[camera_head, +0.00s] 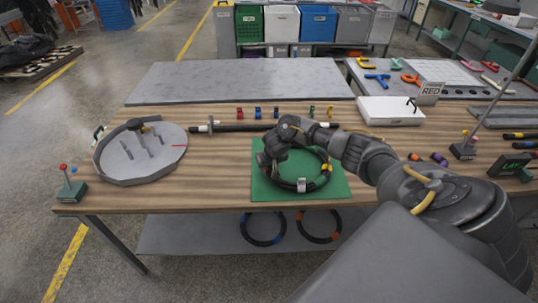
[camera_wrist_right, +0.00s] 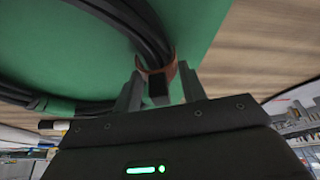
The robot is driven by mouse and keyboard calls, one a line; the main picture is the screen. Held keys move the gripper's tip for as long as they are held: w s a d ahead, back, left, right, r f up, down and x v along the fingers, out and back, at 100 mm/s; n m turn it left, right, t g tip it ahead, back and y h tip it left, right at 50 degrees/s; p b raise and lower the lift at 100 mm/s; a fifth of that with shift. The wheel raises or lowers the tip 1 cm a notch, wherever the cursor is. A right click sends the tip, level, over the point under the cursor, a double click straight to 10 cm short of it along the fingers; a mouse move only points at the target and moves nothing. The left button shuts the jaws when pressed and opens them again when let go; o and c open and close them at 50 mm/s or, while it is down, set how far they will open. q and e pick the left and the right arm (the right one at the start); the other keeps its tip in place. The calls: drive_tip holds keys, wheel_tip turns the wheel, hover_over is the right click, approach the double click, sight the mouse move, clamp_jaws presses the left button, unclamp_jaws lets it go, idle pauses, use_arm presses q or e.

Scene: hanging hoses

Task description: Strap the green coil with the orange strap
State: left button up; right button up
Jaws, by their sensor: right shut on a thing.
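A black hose coil (camera_head: 285,186) lies on the green mat (camera_head: 262,190) in the head view, with yellow-orange bands and a pale band at its front. My right gripper (camera_head: 268,165) is at the coil's left side, over the mat. In the right wrist view my right gripper (camera_wrist_right: 160,90) has its fingers on either side of an orange-brown strap (camera_wrist_right: 170,72), which wraps around the black hose bundle (camera_wrist_right: 138,28). A dark piece sits between the fingertips at the strap. The strap's far side is hidden. My left gripper is out of view.
A round grey plate with posts (camera_head: 125,168) stands at the table's left. A straight dark hose (camera_head: 240,128) and several small coloured clips lie behind the mat. A white tray (camera_head: 390,112) with a RED sign is at the back right. Two coils (camera_head: 263,241) hang below the table.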

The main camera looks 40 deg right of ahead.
drive_tip(key=shift+f, duration=0.45)
idle(0.3)
drive_tip(key=o, duration=1.1)
drive_tip(key=shift+r, duration=0.1)
drive_tip(key=p+v, duration=0.1)
drive_tip(key=v, duration=0.9)
drive_tip(key=shift+s+r+p, duration=0.15)
drive_tip(key=shift+r+p, duration=0.15)
drive_tip(key=shift+p, duration=0.1)
